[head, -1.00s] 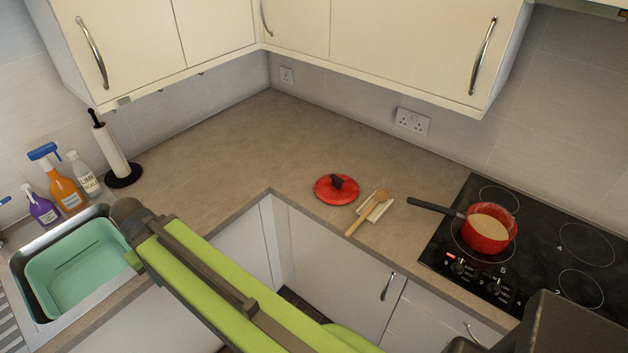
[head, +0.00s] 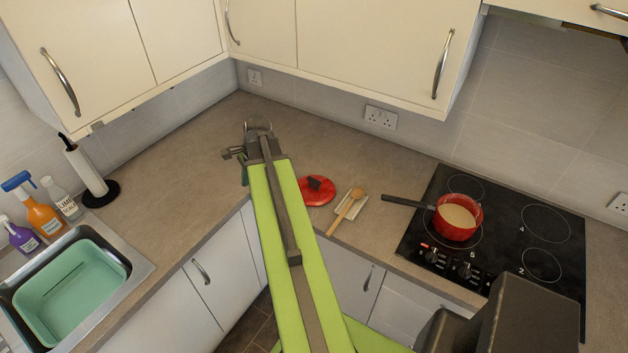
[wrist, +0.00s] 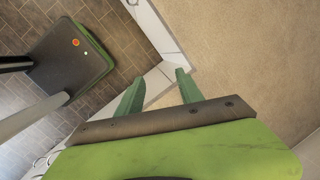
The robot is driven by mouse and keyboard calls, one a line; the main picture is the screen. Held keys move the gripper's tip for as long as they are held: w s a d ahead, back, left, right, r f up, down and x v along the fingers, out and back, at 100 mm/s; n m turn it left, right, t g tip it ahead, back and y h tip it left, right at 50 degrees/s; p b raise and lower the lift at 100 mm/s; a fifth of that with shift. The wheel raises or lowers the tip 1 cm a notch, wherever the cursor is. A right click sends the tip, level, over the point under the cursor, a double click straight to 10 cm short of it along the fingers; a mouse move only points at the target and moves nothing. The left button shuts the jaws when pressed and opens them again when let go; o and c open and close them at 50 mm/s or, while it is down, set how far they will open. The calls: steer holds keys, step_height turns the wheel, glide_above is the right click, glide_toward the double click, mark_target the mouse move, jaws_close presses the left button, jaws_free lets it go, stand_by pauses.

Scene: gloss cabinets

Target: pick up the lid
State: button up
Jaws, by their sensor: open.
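The red lid (head: 317,190) with a dark knob lies flat on the worktop near the inner corner, left of the hob. My arm partly covers its left edge in the head view. My gripper (head: 236,160) is over the worktop to the left of the lid, apart from it. In the wrist view the two green fingers of my gripper (wrist: 158,88) are spread with nothing between them. Below them are the worktop edge and the floor; the lid does not show there.
A wooden spoon (head: 347,211) on a pale rest lies just right of the lid. A red saucepan (head: 457,217) stands on the black hob (head: 420,215), its handle pointing left. A sink with a green basin (head: 68,290) is at left. The worktop's back corner (head: 215,130) is clear.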

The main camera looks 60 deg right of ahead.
steer(key=s+d+r+m+t+p, duration=0.1)
steer(key=s+d+r+m, duration=0.1)
steer(key=s+d+m, duration=0.4)
steer(key=s+d+r+m+p, duration=0.1)
steer(key=s+d+r+m, duration=0.15)
steer(key=d, duration=0.55)
steer(key=m+t+h+p, duration=0.1)
steer(key=m+p, duration=0.1)
steer(key=m, duration=0.4)
glide_toward(314, 180)
steer(key=b+x, duration=0.5)
steer(key=b, duration=0.7)
steer(key=shift+s+d+f, duration=0.1)
steer(key=shift+s+f, duration=0.05)
steer(key=shift+f, duration=0.05)
steer(key=b+x, duration=0.5)
steer(key=shift+f, duration=0.2)
steer(key=shift+r, duration=0.2)
steer(key=shift+c, duration=0.4)
jaws_close()
